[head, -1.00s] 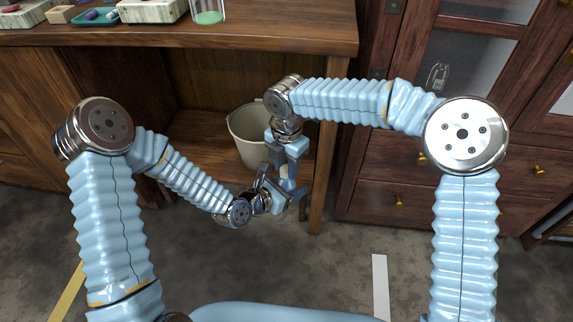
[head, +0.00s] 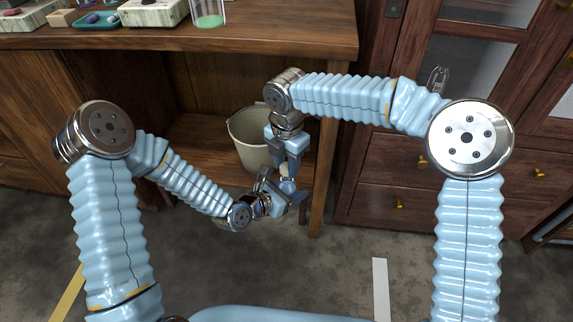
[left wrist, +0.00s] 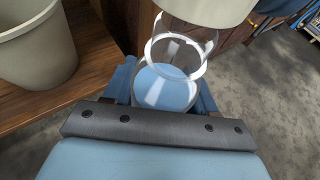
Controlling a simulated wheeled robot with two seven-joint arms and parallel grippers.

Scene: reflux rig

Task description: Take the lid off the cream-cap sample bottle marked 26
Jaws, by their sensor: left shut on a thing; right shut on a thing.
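The sample bottle (left wrist: 168,85) is clear glass with blue contents and stands between the fingers of my left gripper (left wrist: 165,95), which is shut on it. In the head view the bottle (head: 287,186) is small and partly hidden by both grippers. Its cream cap (left wrist: 208,8) is at the top of the left wrist view, above the glass rim. I cannot tell whether cap and glass still touch. My right gripper (head: 288,164) comes from above and is shut on the cream cap. No number is readable on the bottle.
A cream bucket (head: 246,135) stands on the low wooden shelf behind my grippers, close to them. The wooden table (head: 270,38) above carries trays and a glass with green contents (head: 208,14). A wooden cabinet (head: 375,195) is at the right. The floor in front is clear.

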